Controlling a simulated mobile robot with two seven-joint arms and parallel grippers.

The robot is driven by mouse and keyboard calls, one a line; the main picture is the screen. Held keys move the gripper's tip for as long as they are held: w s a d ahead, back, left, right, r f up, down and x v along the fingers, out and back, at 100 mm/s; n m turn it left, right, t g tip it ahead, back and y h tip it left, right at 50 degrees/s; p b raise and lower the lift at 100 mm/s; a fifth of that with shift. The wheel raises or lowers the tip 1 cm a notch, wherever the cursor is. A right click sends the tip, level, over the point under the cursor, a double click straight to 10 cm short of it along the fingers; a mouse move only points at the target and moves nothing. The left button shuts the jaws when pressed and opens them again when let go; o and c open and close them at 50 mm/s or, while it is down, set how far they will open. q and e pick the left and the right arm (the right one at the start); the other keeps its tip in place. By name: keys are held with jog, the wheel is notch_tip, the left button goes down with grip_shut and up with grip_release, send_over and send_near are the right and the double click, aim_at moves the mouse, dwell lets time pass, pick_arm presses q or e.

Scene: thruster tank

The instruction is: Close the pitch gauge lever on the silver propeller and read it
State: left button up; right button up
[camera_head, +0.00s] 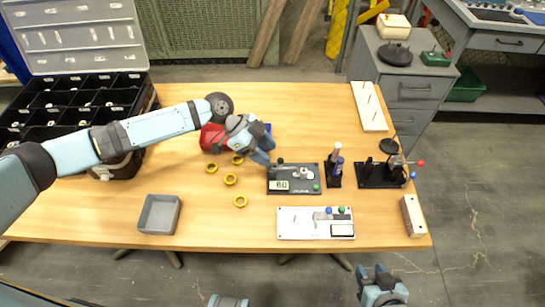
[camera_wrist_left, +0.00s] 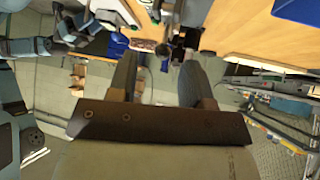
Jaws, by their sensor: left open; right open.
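A dark gauge unit (camera_head: 308,187) lies on the table with a small lit display (camera_head: 279,185), a black knob and a green button. A small silver piece (camera_head: 299,172), possibly the silver propeller, sits on its top. I cannot make out the lever's position, and the display's digits are too small to read surely. My left gripper (camera_head: 266,157) is open and empty just behind the unit's left end, apart from the knob as far as I can tell. Its open fingers show in the left wrist view (camera_wrist_left: 160,75). My right gripper (camera_head: 371,271) is open, in front of the table's near edge.
A white panel (camera_head: 300,229) with coloured knobs lies in front of the unit. A dark stand (camera_head: 370,177) with a red-tipped lever is to the right. Several yellow rings (camera_head: 230,180), a grey tray (camera_head: 159,215) and a black compartment case (camera_head: 82,105) are left.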

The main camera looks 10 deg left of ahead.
pick_arm(q)
jog(key=v, duration=1)
jog(key=shift+r, duration=0.1)
